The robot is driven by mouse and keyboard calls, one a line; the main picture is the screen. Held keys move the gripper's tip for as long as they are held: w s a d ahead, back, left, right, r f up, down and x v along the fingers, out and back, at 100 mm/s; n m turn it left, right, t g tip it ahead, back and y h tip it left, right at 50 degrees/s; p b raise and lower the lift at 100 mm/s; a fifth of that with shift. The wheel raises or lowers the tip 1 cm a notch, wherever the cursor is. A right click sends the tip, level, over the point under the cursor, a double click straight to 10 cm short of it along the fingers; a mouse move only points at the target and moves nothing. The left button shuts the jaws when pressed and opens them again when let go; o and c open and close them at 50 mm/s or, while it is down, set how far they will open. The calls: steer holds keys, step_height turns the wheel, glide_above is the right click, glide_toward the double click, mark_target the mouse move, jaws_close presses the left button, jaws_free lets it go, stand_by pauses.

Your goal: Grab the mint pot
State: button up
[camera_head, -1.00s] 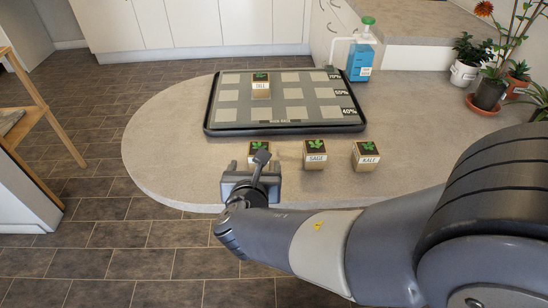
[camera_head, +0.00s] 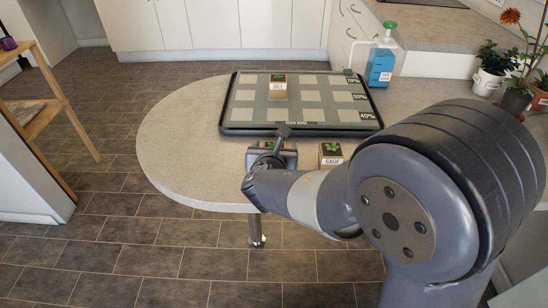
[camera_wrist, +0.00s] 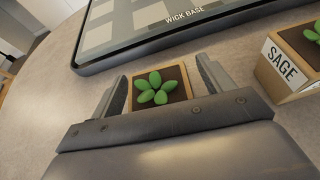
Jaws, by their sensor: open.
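A small square wooden pot with a rounded-leaf green plant (camera_wrist: 159,88) stands on the counter between the fingers of my gripper (camera_wrist: 162,70) in the wrist view. Its label is hidden, so I cannot read whether it says mint. The fingers are open, one on each side of the pot; I cannot tell whether either touches it. In the head view my gripper (camera_head: 271,157) covers most of this pot, with only a bit of its top (camera_head: 267,144) showing.
A sage pot (camera_head: 330,155) stands close on the right, also in the wrist view (camera_wrist: 285,72). Behind is a black-rimmed tray (camera_head: 228,128) bearing a dill pot (camera_head: 278,88). A blue bottle (camera_head: 380,67) and potted plants (camera_head: 489,80) stand at back right. The counter's left side is clear.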

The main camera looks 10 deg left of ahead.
steer(key=c, duration=1.1)
steer(key=shift+r, duration=0.15)
